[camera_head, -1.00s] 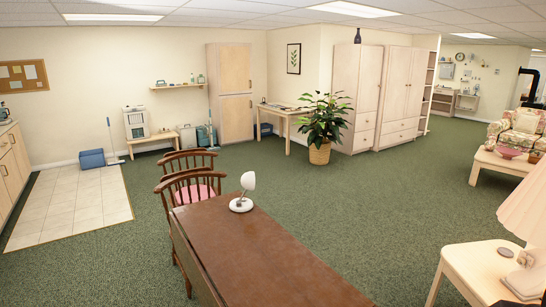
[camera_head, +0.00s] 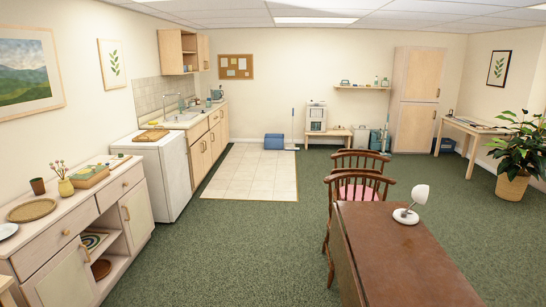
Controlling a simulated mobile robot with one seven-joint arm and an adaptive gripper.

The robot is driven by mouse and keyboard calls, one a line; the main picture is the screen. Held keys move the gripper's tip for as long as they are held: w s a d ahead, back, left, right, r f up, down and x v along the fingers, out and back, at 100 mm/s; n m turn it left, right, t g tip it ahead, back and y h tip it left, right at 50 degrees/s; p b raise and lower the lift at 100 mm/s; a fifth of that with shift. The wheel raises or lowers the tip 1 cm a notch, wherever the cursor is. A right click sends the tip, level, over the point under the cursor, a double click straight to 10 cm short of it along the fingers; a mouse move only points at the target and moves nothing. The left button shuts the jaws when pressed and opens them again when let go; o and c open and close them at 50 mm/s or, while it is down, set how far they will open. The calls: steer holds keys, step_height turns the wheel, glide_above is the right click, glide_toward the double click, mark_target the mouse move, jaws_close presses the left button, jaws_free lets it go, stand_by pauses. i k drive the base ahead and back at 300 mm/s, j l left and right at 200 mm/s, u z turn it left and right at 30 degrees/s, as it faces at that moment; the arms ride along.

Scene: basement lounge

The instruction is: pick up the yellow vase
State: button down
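A small yellow vase (camera_head: 66,187) with a few thin flower stems stands upright on top of the light wooden sideboard (camera_head: 85,218) at the left of the head view. It stands between a dark brown cup (camera_head: 38,186) on its left and a shallow wooden box (camera_head: 91,176) on its right. A round woven tray (camera_head: 32,210) lies in front of it. My gripper is not in view.
A white appliance (camera_head: 169,172) stands just beyond the sideboard, with the sink counter (camera_head: 197,127) behind it. A brown table (camera_head: 400,262) with chairs and a white lamp (camera_head: 410,208) is at the right. Green carpet (camera_head: 245,240) between is clear.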

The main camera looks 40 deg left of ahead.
mark_target(66, 189)
steer(key=u, duration=2.7)
steer(key=i+z, duration=0.1)
steer(key=i, duration=2.45)
steer(key=i+l+u, duration=0.15)
steer(key=i, duration=1.05)
steer(key=i+l+u, duration=0.1)
steer(key=i+u, duration=0.2)
steer(key=i+l+u, duration=0.3)
steer(key=i, duration=0.15)
steer(key=j, duration=0.1)
